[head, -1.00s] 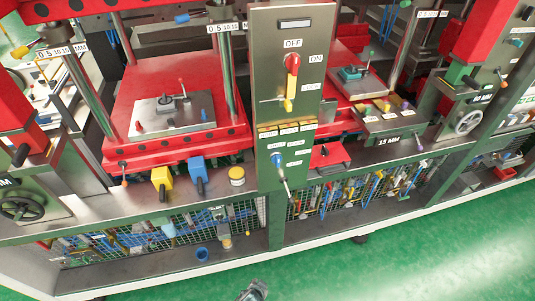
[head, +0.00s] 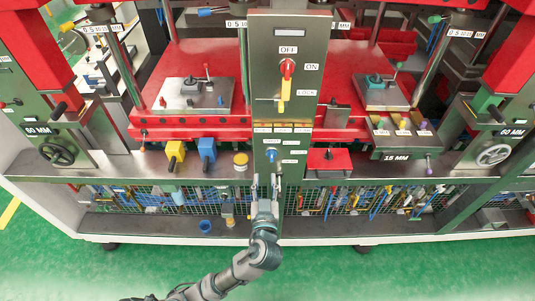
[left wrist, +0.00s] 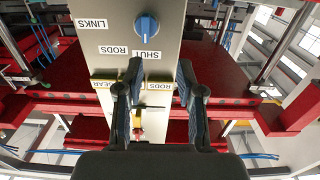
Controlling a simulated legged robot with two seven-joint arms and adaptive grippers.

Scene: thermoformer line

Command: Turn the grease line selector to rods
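The grease line selector is a blue knob (head: 271,155) low on the grey-green control column, with small white labels around it. In the left wrist view the knob (left wrist: 147,25) shows a white mark that points down in the picture, toward the SHUT label (left wrist: 147,56). A RODS label (left wrist: 115,50) lies beside SHUT, and LINKS (left wrist: 90,26) lies further left. My left gripper (head: 266,187) is open and empty just below the knob in the head view, apart from it. Its two fingers (left wrist: 160,75) stand spread in the wrist view. My right gripper is not in view.
Above the knob, the column carries a red and yellow handle (head: 286,78) with OFF, ON and LOCK labels. A yellow block (head: 175,152), a blue block (head: 207,150) and a yellow-banded jar (head: 240,161) stand left of the column. A red tray (head: 329,160) stands right of it.

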